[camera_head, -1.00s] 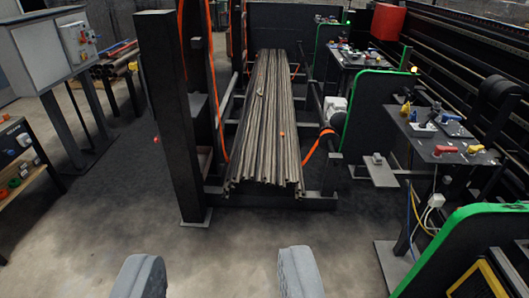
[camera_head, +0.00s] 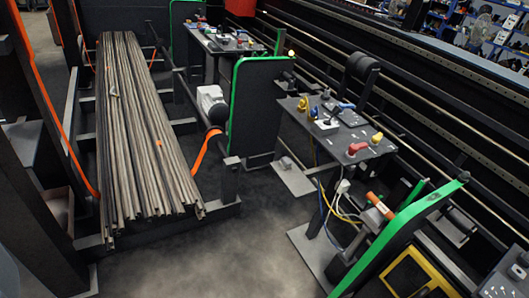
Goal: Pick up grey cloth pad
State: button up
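I cannot make out a grey cloth pad for certain in this view. A dark side table (camera_head: 335,138) right of centre carries several small things. Among them are a yellow item (camera_head: 302,104), a red item (camera_head: 356,148) and a small pale grey piece (camera_head: 326,124), too small to identify. A second dark table (camera_head: 215,43) farther back also carries small items. My gripper's fingers do not show in this frame.
A rack of long grey-brown rods (camera_head: 135,130) fills the left. A green-edged black panel (camera_head: 256,105) stands by the tables, and a green-edged guard (camera_head: 400,225) is at lower right. Cables hang below the near table. Bare floor (camera_head: 190,265) lies at lower centre.

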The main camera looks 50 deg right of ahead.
aim_at(285, 163)
jog(key=z, duration=0.2)
jog(key=i, duration=1.3)
jog(key=z, duration=0.95)
jog(key=i, duration=1.4)
jog(key=z, duration=0.55)
